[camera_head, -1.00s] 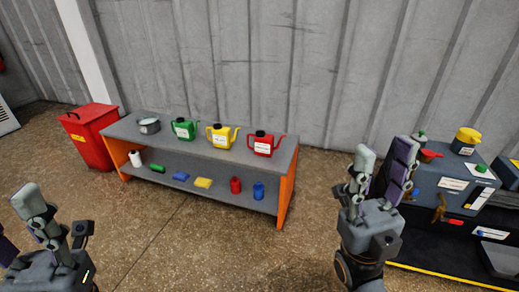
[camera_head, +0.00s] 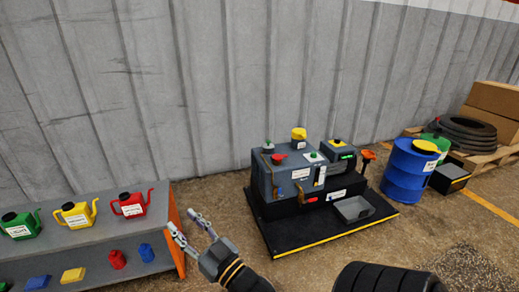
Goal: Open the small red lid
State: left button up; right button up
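A small red lid (camera_head: 279,158) sits on top of the grey machine (camera_head: 265,181), near its front left corner. The machine stands on a black base against the wall, right of the middle. My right gripper (camera_head: 184,222) is at the lower middle, left of and nearer than the machine. Its two fingers are apart with nothing between them. It is well away from the red lid. My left gripper is not in view.
A grey shelf (camera_head: 95,238) with green, yellow and red cans stands at the left. A blue barrel (camera_head: 406,174) stands right of the machine, with a pallet of tyres (camera_head: 466,133) beyond. A grey tray (camera_head: 353,209) sits on the black base (camera_head: 322,232).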

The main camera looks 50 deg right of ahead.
aim_at(277, 157)
jog(key=k+l, duration=0.15)
jog(key=l, duration=0.3)
jog(key=k+l+z, duration=0.15)
jog(key=l, duration=0.75)
jog(key=k+l+z, duration=0.1)
jog(key=l, duration=0.35)
jog(key=k+l+z, duration=0.1)
jog(key=l, duration=0.4)
jog(key=k, duration=0.05)
